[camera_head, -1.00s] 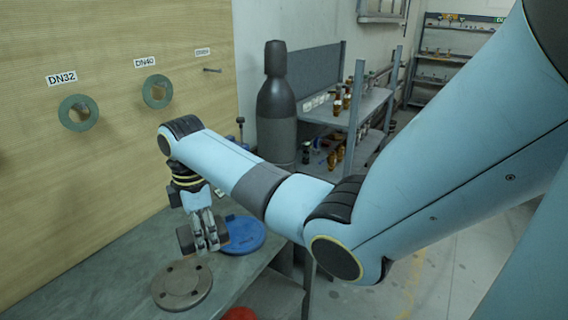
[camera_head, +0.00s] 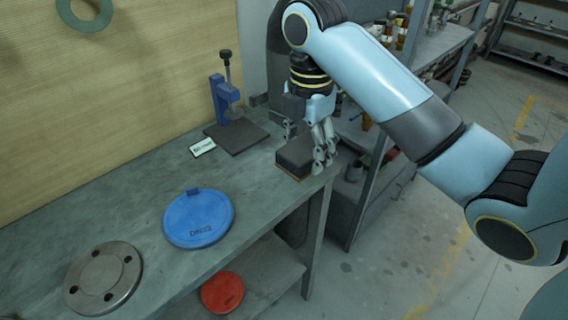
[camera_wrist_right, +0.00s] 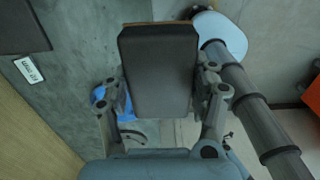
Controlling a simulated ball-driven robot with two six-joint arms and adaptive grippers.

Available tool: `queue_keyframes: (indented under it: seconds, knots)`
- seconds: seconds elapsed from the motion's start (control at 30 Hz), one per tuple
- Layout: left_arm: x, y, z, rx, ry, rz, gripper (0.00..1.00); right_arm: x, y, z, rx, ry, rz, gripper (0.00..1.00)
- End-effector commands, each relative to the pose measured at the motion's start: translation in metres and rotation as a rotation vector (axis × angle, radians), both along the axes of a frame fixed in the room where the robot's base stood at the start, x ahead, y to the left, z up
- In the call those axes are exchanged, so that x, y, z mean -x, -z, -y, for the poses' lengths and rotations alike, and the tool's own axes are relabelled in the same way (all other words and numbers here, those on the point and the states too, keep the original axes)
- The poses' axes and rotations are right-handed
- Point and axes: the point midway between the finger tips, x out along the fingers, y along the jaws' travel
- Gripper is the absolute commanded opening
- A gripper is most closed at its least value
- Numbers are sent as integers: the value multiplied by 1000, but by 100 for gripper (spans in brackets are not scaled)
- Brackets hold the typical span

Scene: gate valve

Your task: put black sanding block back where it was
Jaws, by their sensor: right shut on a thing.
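The black sanding block (camera_head: 296,158) is at the right end of the grey workbench, near its corner, with a brown layer along its lower edge. My right gripper (camera_head: 308,160) points down and is shut on the block. In the right wrist view the block (camera_wrist_right: 158,72) sits between the two fingers of the gripper (camera_wrist_right: 160,95). It appears to be on or just above the bench top; I cannot tell if it touches. My left gripper is not in view.
On the bench (camera_head: 150,200) are a blue DN32 disc (camera_head: 199,222), a grey flange with bolt holes (camera_head: 103,280), a blue clamp stand on a dark plate (camera_head: 238,138) and a small label (camera_head: 202,148). A red disc (camera_head: 222,293) lies on the lower shelf.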

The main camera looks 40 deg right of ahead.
Motion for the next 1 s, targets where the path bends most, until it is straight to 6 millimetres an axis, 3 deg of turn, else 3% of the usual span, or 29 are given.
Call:
queue_keyframes:
  seconds: [0.13, 0.23, 0.7, 0.87, 1.0]
  knots:
    - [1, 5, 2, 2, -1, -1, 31, 9, 13, 3, -1, 0, 0, 25]
    - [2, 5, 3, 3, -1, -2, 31, 4, 19, 1, -3, 3, 1, 25]
    - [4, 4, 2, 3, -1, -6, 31, -93, 79, -15, -2, 3, 0, 25]
    - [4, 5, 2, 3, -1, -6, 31, -103, 86, -16, -1, 2, -1, 25]
    - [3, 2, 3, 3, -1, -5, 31, -102, 105, -16, -1, 2, -4, 25]
